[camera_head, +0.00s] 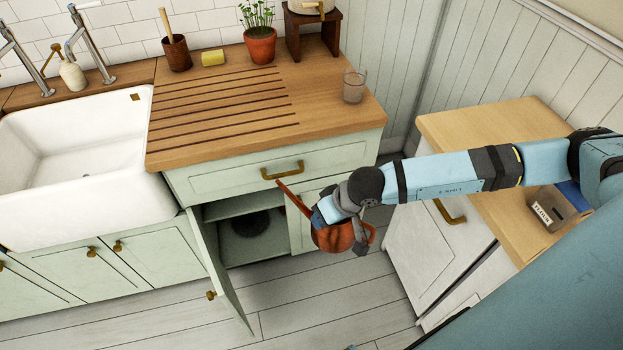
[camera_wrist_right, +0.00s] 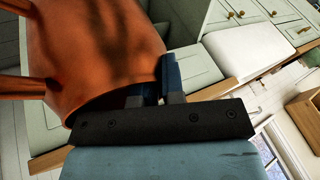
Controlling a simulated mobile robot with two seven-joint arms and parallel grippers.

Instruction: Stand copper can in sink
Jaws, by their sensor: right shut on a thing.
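The copper can (camera_head: 331,238), with a long thin spout and a handle, hangs tilted in my right gripper (camera_head: 330,212), in front of the open lower cabinet. In the right wrist view, the copper can (camera_wrist_right: 95,45) fills the upper left, and the right gripper's dark fingers (camera_wrist_right: 168,78) are shut on its rim or wall. Their exact contact is partly hidden. The white sink (camera_head: 100,203) is at the left of the head view. Its basin looks empty, and the can is well to its right and lower than the counter. My left gripper is not in view.
The cabinet door (camera_head: 222,268) stands open between can and sink. A dark round thing (camera_head: 250,224) sits inside. The wooden counter (camera_head: 335,115) holds a glass (camera_head: 354,86), a potted plant (camera_head: 260,46) and a yellow sponge (camera_head: 213,58). Taps (camera_head: 88,45) rise behind the sink.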

